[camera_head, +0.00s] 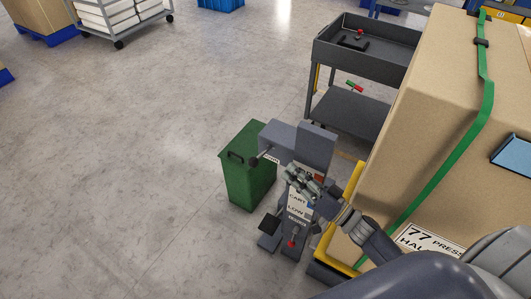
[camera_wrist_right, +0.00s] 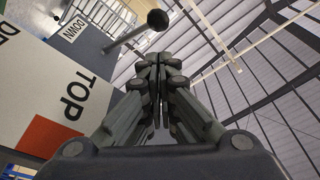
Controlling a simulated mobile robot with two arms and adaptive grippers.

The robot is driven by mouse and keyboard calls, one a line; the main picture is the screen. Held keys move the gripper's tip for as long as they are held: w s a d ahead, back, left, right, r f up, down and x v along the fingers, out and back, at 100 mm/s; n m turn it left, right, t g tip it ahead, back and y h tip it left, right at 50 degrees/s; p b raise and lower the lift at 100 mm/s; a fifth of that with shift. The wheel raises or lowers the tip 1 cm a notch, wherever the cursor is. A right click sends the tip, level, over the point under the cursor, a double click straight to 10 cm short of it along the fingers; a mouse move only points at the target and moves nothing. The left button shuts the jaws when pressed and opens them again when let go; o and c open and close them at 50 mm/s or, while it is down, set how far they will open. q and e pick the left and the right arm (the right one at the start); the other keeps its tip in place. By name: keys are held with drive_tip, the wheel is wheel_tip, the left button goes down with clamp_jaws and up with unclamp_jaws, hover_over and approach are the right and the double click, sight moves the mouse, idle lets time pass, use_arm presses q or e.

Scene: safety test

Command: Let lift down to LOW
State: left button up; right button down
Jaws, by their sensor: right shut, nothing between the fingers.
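The lift post (camera_head: 318,145) is a grey column with white labels; "CART" and "LOW" can be read in the head view. A lever with a black ball knob (camera_head: 253,162) sticks out to the left from its upper part. In the right wrist view the knob (camera_wrist_right: 157,20) and its rod show above the fingers, near a "DOWN" label (camera_wrist_right: 76,29) and a "TOP" panel (camera_wrist_right: 75,95) with an orange-red square. My right gripper (camera_head: 298,180) is shut and empty in front of the post, to the right of and apart from the knob. My left gripper is out of view.
A large strapped cardboard box (camera_head: 435,110) stands on a yellow-edged base (camera_head: 350,190) at right. A green bin (camera_head: 247,175) stands close left of the post. A dark cart (camera_head: 355,110) is behind. A red knob (camera_head: 291,244) sits low on the post. Floor at left is clear.

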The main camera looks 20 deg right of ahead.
sight(265, 153)
drive_tip(key=shift+w, duration=0.1)
drive_tip(key=p+x, duration=0.1)
drive_tip(key=x, duration=0.9)
idle(0.5)
